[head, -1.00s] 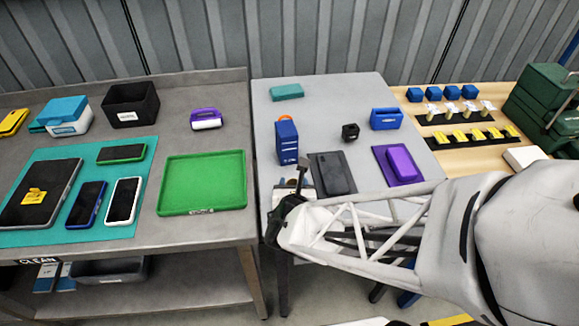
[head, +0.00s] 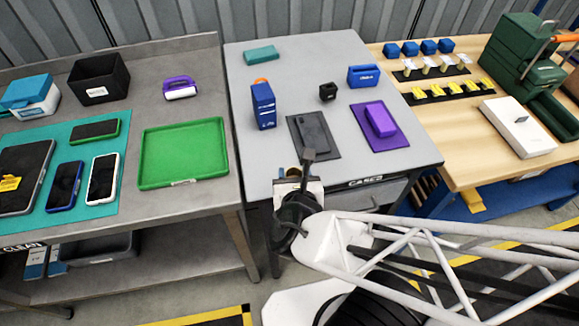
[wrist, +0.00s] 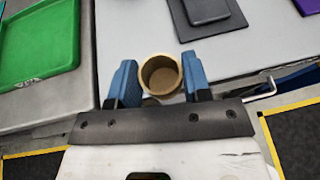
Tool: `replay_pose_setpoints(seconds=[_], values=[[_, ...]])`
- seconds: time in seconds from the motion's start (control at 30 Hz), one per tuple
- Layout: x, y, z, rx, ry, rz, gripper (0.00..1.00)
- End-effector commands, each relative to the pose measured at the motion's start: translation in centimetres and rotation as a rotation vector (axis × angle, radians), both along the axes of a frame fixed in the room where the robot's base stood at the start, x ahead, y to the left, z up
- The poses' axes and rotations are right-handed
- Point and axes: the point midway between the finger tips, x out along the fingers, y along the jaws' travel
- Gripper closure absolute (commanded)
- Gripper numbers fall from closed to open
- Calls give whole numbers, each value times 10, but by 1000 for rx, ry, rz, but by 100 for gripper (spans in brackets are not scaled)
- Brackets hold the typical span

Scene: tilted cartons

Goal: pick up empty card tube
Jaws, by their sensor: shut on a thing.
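The empty card tube (wrist: 160,77) is a tan, open-topped round tube. In the wrist view I look down into its hollow end, between the two blue fingers. My gripper (wrist: 160,84) is shut on it, one finger at each side. In the head view, my gripper (head: 298,172) is at the front edge of the grey middle table, left of centre. The tube is mostly hidden there by my wrist. The wrist view does not show clearly whether the tube's bottom touches anything.
Behind my gripper on the middle table are a black slab (head: 314,135), a blue box (head: 263,106), a purple case (head: 380,119) and a small black cube (head: 327,92). A green tray (head: 184,153) lies on the left bench. A white box (head: 518,127) is on the wooden table.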

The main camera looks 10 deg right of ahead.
Motion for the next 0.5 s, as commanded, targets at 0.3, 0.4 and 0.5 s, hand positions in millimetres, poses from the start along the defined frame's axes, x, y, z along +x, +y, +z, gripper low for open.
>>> replay_pose_setpoints(seconds=[0.3, 0.4, 0.5], values=[[-14, -3, 2, 2, -3, 1, 77], [-20, -4, 3, 3, -2, 1, 77], [-24, -5, 3, 3, -3, 0, 77]])
